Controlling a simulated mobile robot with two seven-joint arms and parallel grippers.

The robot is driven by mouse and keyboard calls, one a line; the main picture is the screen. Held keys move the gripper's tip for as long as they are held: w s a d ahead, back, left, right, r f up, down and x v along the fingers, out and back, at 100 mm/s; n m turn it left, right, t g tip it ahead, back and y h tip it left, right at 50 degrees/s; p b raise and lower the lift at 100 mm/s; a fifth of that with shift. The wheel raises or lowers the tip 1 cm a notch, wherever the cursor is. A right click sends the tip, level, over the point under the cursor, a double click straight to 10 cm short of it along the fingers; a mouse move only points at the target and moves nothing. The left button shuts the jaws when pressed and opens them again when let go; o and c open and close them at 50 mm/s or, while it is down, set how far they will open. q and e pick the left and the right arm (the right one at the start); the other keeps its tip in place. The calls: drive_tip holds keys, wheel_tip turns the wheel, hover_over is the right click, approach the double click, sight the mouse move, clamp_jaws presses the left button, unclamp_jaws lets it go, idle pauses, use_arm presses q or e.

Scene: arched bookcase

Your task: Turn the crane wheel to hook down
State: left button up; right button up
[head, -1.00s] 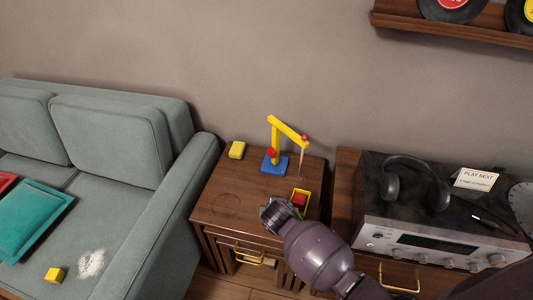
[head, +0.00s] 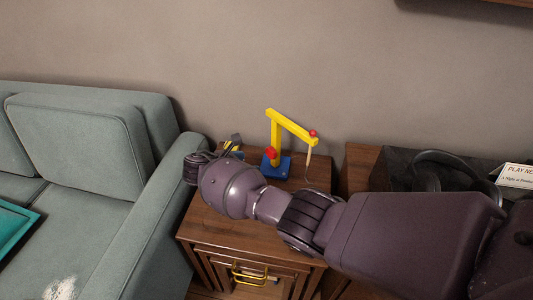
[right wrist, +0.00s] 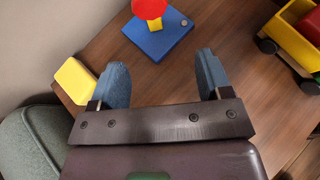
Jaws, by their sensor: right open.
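The toy crane has a yellow mast and boom (head: 290,124), a blue base (head: 283,169) and a red wheel (head: 270,153) low on the mast. A line hangs from the boom's red tip to near the cabinet top. In the right wrist view the red wheel (right wrist: 149,8) and blue base (right wrist: 160,42) lie just beyond the fingers. My right gripper (right wrist: 161,66) is open and empty, its two blue-grey fingers apart, pointing toward the crane. In the head view the right gripper (head: 233,144) is left of the crane, apart from the wheel. My left gripper is not in view.
A yellow block (right wrist: 75,80) lies on the wooden cabinet (head: 225,232) close to my left-hand finger in the wrist view. A yellow toy truck with a red load (right wrist: 300,35) stands right. The sofa (head: 110,210) borders the cabinet at left; headphones (head: 440,165) are at right.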

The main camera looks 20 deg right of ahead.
sight(269, 153)
drive_tip(key=shift+n+h, duration=0.3)
drive_tip(key=shift+h, duration=0.4)
drive_tip(key=x, duration=0.3)
drive_tip(key=w+b+x, duration=0.1)
drive_tip(key=x, duration=0.2)
drive_tip(key=r+b+x, duration=0.1)
drive_tip(key=x, duration=0.2)
drive_tip(key=shift+w+d, duration=0.25)
drive_tip(key=shift+d, duration=0.1)
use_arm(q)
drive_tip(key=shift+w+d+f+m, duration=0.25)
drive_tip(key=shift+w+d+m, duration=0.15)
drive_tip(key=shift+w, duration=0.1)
use_arm(e)
drive_tip(key=shift+w+d, duration=0.1)
drive_tip(key=shift+d, duration=0.25)
